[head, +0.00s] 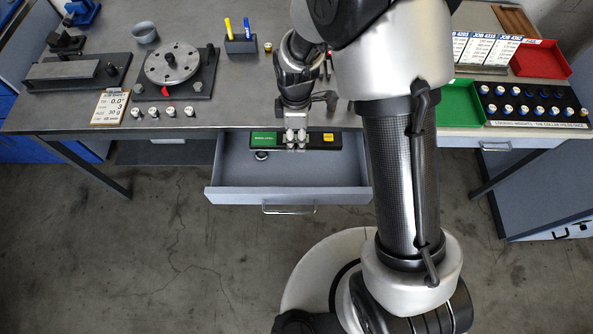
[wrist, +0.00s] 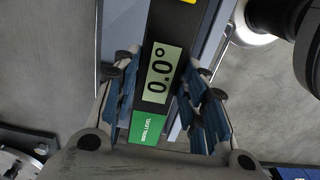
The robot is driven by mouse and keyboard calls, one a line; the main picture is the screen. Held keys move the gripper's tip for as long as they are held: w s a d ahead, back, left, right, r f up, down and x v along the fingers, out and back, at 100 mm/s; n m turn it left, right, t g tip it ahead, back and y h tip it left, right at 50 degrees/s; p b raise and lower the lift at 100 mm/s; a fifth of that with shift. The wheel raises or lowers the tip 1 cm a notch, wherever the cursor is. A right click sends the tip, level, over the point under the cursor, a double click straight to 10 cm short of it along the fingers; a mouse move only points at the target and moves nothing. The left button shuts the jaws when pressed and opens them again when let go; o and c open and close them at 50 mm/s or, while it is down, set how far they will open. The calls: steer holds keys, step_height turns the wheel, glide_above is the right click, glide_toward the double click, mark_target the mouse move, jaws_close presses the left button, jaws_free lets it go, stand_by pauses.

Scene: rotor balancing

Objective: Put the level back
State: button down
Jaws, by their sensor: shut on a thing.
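The level is a black bar with a green end and a yellow end. It shows in the head view (head: 316,141) at the back of the open drawer (head: 235,196). In the wrist view the level (wrist: 163,75) has a lit display reading 0.0°. My gripper (head: 296,139) points down and is shut across the middle of the level; its blue-padded fingers lie on both sides of it in the wrist view (wrist: 163,88). I cannot tell whether the level touches the drawer floor or hangs above it.
A small round object (head: 261,155) lies in the drawer near the level's green end. The workbench edge is just behind. A rotor disc (head: 172,63) stands on the bench at left, with a job card (head: 109,108). A green tray (head: 461,103) and weight rack (head: 535,118) are at right.

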step_height(320, 180, down, 19)
steer(key=b, duration=0.5)
steer(key=shift+d+f+b, duration=0.15)
steer(key=shift+f+b, duration=0.05)
steer(key=shift+b, duration=0.15)
steer(key=shift+f, duration=0.1)
steer(key=c, duration=1)
jaws_free()
steer(key=shift+o, duration=0.2)
step_height(320, 180, up, 12)
steer(key=p, duration=0.4)
steer(key=shift+r, duration=0.2)
